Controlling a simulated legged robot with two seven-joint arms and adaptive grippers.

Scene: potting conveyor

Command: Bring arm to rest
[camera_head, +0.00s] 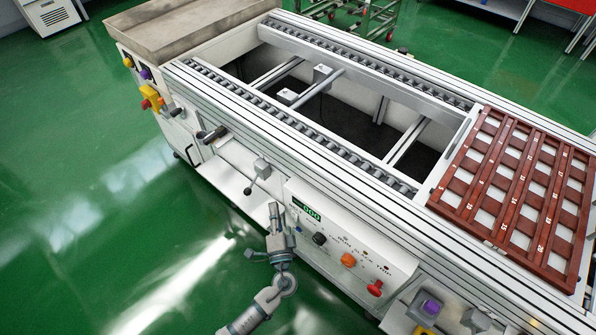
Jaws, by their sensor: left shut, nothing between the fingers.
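My left arm (262,305) comes up from the bottom edge, left of the picture's middle. My left gripper (275,212) points up the picture, in front of the conveyor's near side. Its fingers look closed, with nothing seen between them. It appears just left of the control panel (335,240) with its green display; whether it touches the machine I cannot tell. My right gripper is not in view.
The conveyor (300,130) runs from upper left to lower right. A red-brown slotted tray (470,213) lies on its right end. A lever (258,178) and knobs, including a red one (375,288), stick out from the near side. Green floor (100,220) is clear at left.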

